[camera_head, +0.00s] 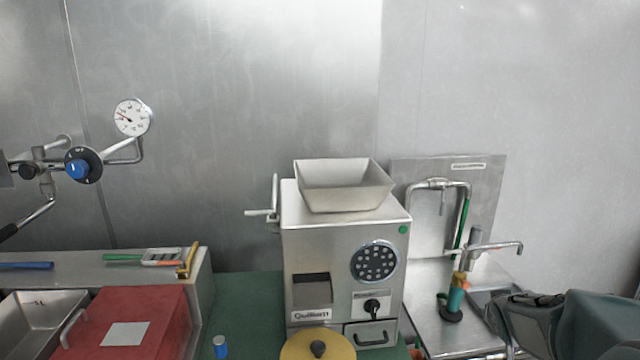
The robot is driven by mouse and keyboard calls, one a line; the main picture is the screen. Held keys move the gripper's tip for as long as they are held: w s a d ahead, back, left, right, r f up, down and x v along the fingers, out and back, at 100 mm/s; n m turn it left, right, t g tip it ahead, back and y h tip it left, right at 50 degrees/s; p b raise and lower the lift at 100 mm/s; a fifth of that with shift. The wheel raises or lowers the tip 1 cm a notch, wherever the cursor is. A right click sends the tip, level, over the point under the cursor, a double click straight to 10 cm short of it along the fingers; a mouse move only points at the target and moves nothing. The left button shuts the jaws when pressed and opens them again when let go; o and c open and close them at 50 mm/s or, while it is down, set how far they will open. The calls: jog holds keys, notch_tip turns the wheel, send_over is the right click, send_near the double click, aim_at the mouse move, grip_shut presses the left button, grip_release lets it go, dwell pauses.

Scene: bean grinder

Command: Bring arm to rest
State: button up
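My arm shows at the bottom right edge, as dark grey and teal rounded parts. Its left end, which looks like my gripper (525,312), is low in front of the sink area, to the right of the grinder. I cannot make out separate fingertips or a gap between them, and the lower part is cut off by the picture edge. No held object shows. The steel grinder (340,250) stands upright in the middle, with an open hopper (345,183) on top and a shut drawer (371,334) at its lower right.
A tap (490,246) and a brush holder (452,312) stand close left of my arm. A yellow lid (318,345) and a blue-capped item (220,347) are in front. A red box (130,312), a steel basin (38,318) and pipework with a gauge (132,117) are at left.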

jog(key=s+a+r+n+g+y, duration=0.1)
jog(key=s+a+r+g+y, duration=0.1)
jog(key=s+a, duration=0.9)
jog(key=s+a+r+g+y, duration=0.1)
jog(key=s+a+r+y, duration=0.1)
jog(key=s+a, duration=0.9)
jog(key=s, duration=0.2)
jog(key=shift+s+a+n+g+y, duration=0.3)
jog(key=shift+s+n+g, duration=0.1)
